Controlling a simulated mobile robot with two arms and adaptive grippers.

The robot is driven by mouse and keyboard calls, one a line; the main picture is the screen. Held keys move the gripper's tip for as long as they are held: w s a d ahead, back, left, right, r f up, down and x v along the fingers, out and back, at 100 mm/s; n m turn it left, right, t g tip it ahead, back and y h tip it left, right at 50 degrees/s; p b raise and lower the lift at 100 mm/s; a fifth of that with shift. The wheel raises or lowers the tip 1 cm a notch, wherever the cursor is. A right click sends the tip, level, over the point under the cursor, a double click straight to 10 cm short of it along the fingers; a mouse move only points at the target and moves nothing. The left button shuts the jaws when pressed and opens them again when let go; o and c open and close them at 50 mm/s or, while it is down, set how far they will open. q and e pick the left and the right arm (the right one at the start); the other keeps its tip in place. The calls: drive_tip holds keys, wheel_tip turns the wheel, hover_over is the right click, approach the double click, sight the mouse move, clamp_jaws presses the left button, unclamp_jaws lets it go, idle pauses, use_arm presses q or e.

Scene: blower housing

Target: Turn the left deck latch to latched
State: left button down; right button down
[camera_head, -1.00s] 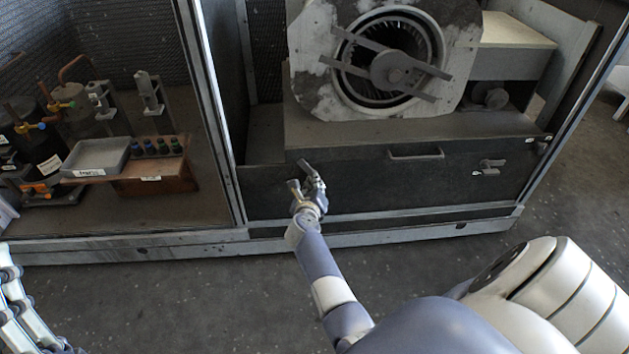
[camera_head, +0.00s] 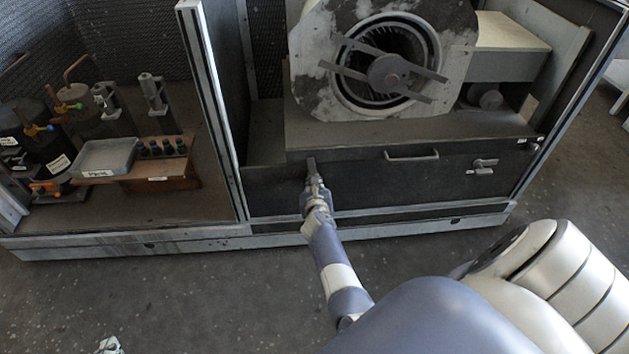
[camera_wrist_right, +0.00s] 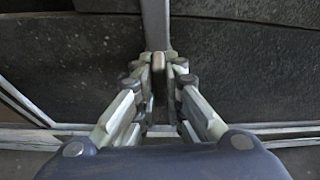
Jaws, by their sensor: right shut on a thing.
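The left deck latch (camera_head: 311,165) is a grey bar at the left of the dark deck front, pointing up with its top near the deck's upper edge. In the right wrist view the latch (camera_wrist_right: 156,25) runs from the top edge down between the fingers. My right gripper (camera_head: 314,183) is at the latch's lower part; its fingers (camera_wrist_right: 158,75) are shut on it from both sides and hide that end. A small pale piece (camera_head: 110,346) at the bottom edge seems to be my left gripper, mostly cut off.
The deck front has a bar handle (camera_head: 411,156) in the middle and another latch (camera_head: 485,166) at the right, lying sideways. The blower housing (camera_head: 320,75) stands above. A post (camera_head: 222,120) rises left of the latch. A grey tray (camera_head: 105,157) and bottles stand in the left bay.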

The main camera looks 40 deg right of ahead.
drive_tip(key=shift+a+f+m+p, duration=0.1)
drive_tip(key=shift+m+p, duration=0.3)
drive_tip(key=shift+p, duration=0.2)
use_arm(q)
drive_tip(key=s+a+f+g+y, duration=0.1)
drive_tip(key=s+a+f+g, duration=0.1)
drive_tip(key=s+f+g, duration=0.2)
drive_tip(key=shift+s+a+f+g, duration=0.3)
drive_tip(key=shift+s+a+f, duration=0.1)
drive_tip(key=shift+s, duration=1.45)
use_arm(e)
drive_tip(key=shift+y, duration=0.3)
drive_tip(key=c, duration=1.7)
unclamp_jaws()
use_arm(q)
drive_tip(key=shift+d, duration=0.1)
use_arm(e)
drive_tip(key=shift+s+r, duration=0.25)
drive_tip(key=shift+s, duration=0.15)
drive_tip(key=v, duration=1.1)
drive_tip(key=shift+s+a+f, duration=0.1)
drive_tip(key=shift+a+f, duration=0.05)
drive_tip(key=shift+a, duration=0.05)
